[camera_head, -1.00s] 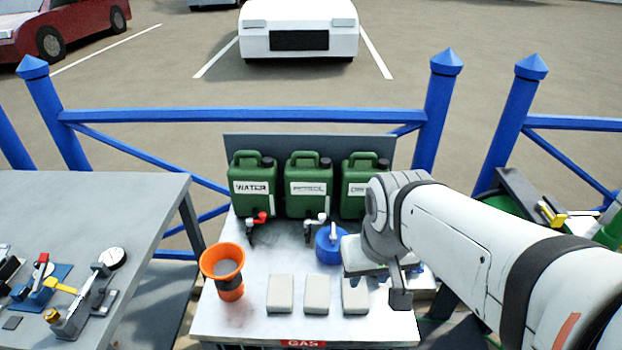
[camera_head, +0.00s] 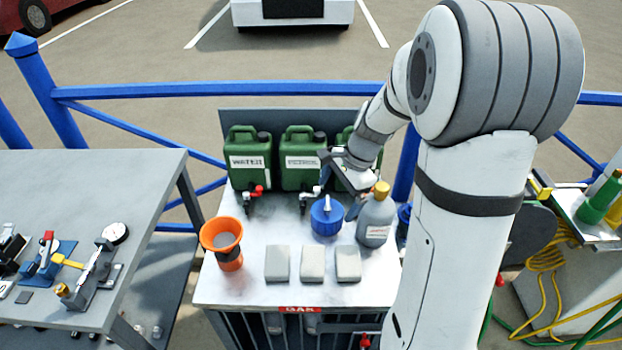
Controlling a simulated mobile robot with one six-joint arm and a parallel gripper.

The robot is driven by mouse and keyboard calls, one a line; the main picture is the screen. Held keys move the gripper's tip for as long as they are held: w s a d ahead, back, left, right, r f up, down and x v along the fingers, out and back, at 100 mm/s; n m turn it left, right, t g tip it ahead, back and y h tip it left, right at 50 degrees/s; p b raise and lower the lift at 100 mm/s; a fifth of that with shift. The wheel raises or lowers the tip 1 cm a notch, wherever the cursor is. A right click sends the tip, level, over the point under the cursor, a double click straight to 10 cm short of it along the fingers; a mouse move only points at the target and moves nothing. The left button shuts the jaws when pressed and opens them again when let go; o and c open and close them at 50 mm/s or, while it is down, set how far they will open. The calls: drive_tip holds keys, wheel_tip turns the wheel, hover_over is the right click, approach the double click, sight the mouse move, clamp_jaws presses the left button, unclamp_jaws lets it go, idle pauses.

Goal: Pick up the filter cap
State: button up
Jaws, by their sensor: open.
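A round blue cap-like piece (camera_head: 327,216) with a white upright handle sits on the white table (camera_head: 230,292), in front of the green canisters. It looks like the filter cap, but I cannot be sure. My gripper (camera_head: 346,184) is above and just right of it, in front of the right green canister, which it partly hides. The gripper is open and I see nothing held in it. Its fingertips are small and partly hard to make out.
An orange funnel (camera_head: 222,236) stands at the table's left. Several pale blocks lie along the front. A grey bottle with a yellow cap (camera_head: 376,216) stands close right of the blue piece. Green canisters (camera_head: 249,158) with taps line the back. A grey workbench (camera_head: 90,185) is at left.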

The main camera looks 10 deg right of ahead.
sight(336, 210)
drive_tip(key=w+f+m, duration=0.2)
drive_tip(key=w+d+f+m, duration=0.1)
drive_tip(key=w+f, duration=0.1)
drive_tip(key=w+d+f+m+y, duration=0.1)
drive_tip(key=w+f+m, duration=0.1)
drive_tip(key=shift+m+p, duration=0.3)
drive_tip(key=shift+p, duration=0.1)
drive_tip(key=shift+w+f, duration=0.1)
drive_tip(key=shift+f, duration=0.15)
drive_tip(key=x, duration=0.7)
drive_tip(key=shift+w+f+p, duration=0.15)
drive_tip(key=shift+f+p, duration=0.15)
drive_tip(key=shift+f, duration=0.1)
drive_tip(key=shift+c, duration=0.2)
drive_tip(key=c, duration=0.9)
